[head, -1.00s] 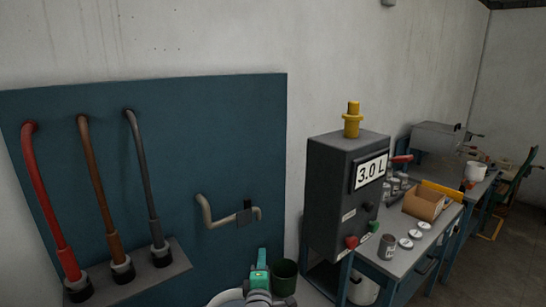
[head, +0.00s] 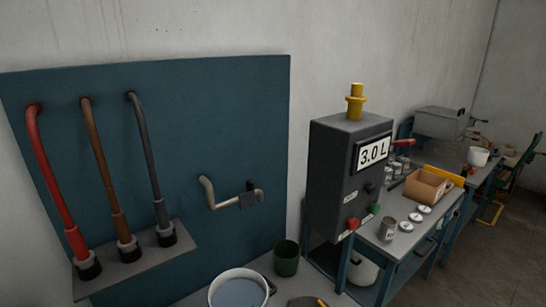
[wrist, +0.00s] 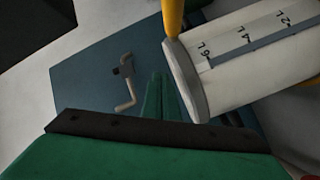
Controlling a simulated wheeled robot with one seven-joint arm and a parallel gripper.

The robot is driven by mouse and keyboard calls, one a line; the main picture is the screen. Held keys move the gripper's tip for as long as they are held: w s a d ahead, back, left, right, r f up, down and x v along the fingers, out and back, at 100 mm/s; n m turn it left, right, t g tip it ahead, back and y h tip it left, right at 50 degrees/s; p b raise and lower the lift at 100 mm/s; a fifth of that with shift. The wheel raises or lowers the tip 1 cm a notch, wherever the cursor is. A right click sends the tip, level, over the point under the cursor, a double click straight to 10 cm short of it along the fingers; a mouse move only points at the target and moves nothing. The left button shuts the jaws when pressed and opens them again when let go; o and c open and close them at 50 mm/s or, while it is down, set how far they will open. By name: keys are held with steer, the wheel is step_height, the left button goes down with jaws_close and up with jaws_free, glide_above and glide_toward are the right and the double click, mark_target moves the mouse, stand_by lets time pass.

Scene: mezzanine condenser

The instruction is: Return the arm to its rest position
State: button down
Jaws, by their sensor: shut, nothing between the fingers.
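My gripper (wrist: 160,82) shows in the wrist view as green fingers pressed together, shut and empty. Its green body with a dark band fills the bottom of that view. In the head view my gripper cannot be made out. In the wrist view the fingers point toward a blue wall panel (wrist: 85,75) and stand just left of a pale cylinder (wrist: 250,62) marked 2 L, 4 L and 6 L. Whether they touch it cannot be told. A bent pipe handle (wrist: 127,85) is beyond the fingers, to their left; it also shows in the head view (head: 222,202).
In the head view, a white bucket (head: 212,296) and a green cup (head: 287,259) stand below the panel. A grey box reading 3.0 L (head: 335,185) stands right of it. Three hoses (head: 105,170) hang at left. A workbench (head: 405,240) holds jars, lids and a cardboard box.

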steer(key=s+d+f+m+g, duration=0.1)
steer(key=s+f+m, duration=0.2)
steer(key=s, duration=0.8)
steer(key=s+d+f+m, duration=0.1)
steer(key=s+f+m, duration=0.3)
steer(key=s, duration=0.8)
steer(key=s+d+r+m, duration=0.1)
steer(key=s+r+m, duration=0.1)
steer(key=s, duration=0.7)
steer(key=s+d+r+m, duration=0.2)
steer(key=s+r+m, duration=0.1)
steer(key=s, duration=0.6)
steer(key=shift+d+r+g+h, duration=0.2)
steer(key=shift+r+g+h, duration=0.1)
steer(key=shift+r+g, duration=0.15)
